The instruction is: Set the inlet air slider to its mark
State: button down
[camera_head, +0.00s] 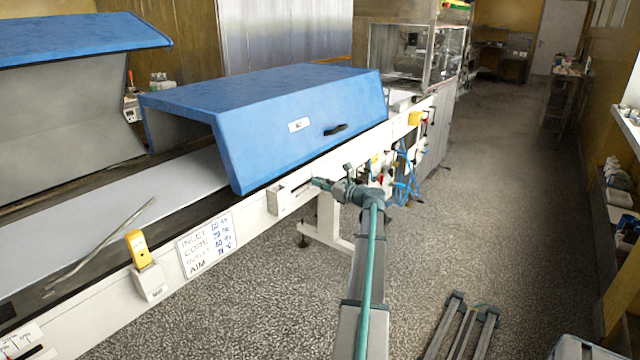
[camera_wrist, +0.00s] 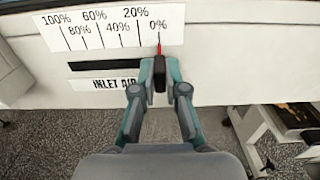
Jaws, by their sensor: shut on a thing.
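The inlet air slider's black knob (camera_wrist: 160,74) is between the fingertips of my gripper (camera_wrist: 160,76) in the wrist view; the gripper is shut on it. The slider's red pointer (camera_wrist: 159,48) stands at the 0% tick, at the right end of the white scale (camera_wrist: 100,30), which runs from 100% on the left to 0%. The dark slot (camera_wrist: 104,66) extends left of the knob, above the INLET AIR label (camera_wrist: 103,83).
A white board (camera_head: 207,245) with INLET, CORE and AIM lines hangs on the rail; its values are unclear. A yellow device (camera_head: 138,249) stands left of it. The blue hood (camera_head: 270,110) rises just behind the slider. Open floor (camera_head: 500,200) lies to the right.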

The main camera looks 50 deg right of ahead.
jog(key=shift+a, duration=0.1)
jog(key=a+p, duration=0.2)
jog(key=a, duration=0.4)
jog(key=shift+s, duration=0.1)
jog(key=c, duration=1.2)
grip_release()
jog(key=shift+d, duration=0.1)
send_near(301, 185)
jog(key=s, duration=0.5)
jog(key=shift+s+f, duration=0.1)
jog(key=shift+s, duration=0.3)
